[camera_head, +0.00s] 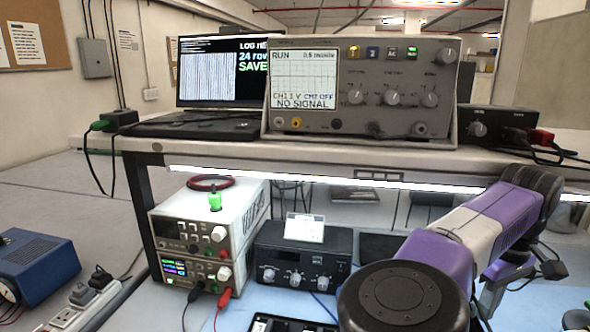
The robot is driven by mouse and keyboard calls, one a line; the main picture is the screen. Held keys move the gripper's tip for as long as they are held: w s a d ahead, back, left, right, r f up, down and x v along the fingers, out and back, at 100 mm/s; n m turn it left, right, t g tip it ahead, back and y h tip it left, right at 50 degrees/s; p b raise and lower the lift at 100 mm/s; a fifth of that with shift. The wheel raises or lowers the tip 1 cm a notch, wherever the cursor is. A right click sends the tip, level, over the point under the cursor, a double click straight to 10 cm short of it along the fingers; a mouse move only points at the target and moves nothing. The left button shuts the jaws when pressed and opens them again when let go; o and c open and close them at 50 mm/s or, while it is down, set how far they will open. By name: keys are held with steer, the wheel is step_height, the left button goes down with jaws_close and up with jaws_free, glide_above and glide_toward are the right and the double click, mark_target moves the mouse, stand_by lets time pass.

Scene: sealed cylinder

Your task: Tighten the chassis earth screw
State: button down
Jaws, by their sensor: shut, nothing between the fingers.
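No part is clearly marked as the chassis earth screw. A small bright green upright piece, like a knob or post (215,200), stands on top of the white power supply (240,218) at the left of the bench. I cannot tell whether it is the screw. The supply has lit displays, with black and red leads at its lower front. The oscilloscope (365,90) on the shelf reads "RUN" and "NO SIGNAL". My purple and white arm fills the lower right. My gripper's fingers do not show; the arm's far end is hidden or out of frame.
A laptop (215,80) and a dark box with red and black leads (495,130) share the shelf (300,158). Below stands a dark knobbed unit bearing a small card (304,228). A blue box (35,265) and power strip (85,308) lie left.

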steer(key=shift+a, duration=0.3)
steer(key=shift+s+a+b, duration=0.2)
steer(key=shift+a+b, duration=0.25)
steer(key=shift+b, duration=0.1)
steer(key=shift+a, duration=0.45)
steer(key=shift+s+b, duration=0.1)
steer(key=shift+b, duration=0.2)
steer(key=shift+s, duration=0.25)
step_height(320, 180, up, 6)
steer(key=p, duration=0.3)
steer(key=shift+s, duration=0.15)
steer(key=shift+d, duration=0.1)
steer(key=shift+r, duration=0.1)
